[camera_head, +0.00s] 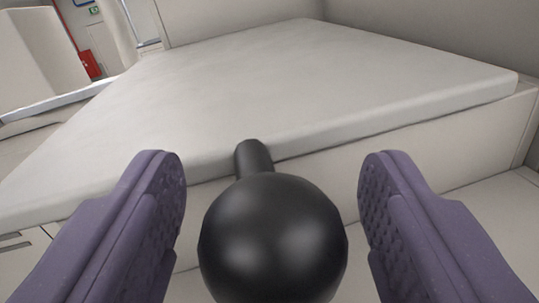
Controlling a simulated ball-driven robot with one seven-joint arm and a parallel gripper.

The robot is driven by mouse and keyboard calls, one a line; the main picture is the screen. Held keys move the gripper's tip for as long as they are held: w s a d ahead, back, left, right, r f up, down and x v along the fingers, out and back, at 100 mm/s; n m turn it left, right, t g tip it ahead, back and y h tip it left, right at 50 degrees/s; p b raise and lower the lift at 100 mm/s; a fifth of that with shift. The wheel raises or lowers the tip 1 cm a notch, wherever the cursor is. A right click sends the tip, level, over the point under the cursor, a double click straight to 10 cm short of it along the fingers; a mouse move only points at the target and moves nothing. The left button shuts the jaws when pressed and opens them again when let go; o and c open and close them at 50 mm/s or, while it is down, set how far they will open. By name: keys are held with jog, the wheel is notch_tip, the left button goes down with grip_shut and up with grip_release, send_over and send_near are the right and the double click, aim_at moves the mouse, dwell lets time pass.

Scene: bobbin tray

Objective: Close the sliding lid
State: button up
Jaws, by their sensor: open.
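A wide pale panel (290,85) fills the upper middle of the view; it looks like the sliding lid, lying flat with a rounded front edge. A black ball knob (272,240) on a short black stem (253,157) sticks out towards me from the panel's front edge. My gripper (272,192) is open, with one purple padded finger on each side of the knob. A gap shows between each finger and the knob. The knob hides part of the front edge behind it.
A pale front wall (430,150) runs beneath the panel. A pale wall (240,18) stands behind it, with another at the right. At the far upper left are a pale block (40,55), a red box (90,64) and a green sign.

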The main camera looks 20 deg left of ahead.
aim_at(363, 116)
jog(key=shift+c, duration=0.5)
grip_shut()
jog(key=d, duration=0.1)
jog(key=w+d+p, duration=0.1)
jog(key=d, duration=0.1)
jog(key=shift+w+d+r+p, duration=0.1)
jog(key=shift+w+d+p, duration=0.2)
jog(key=shift+d+p, duration=0.1)
jog(key=shift+a, duration=0.1)
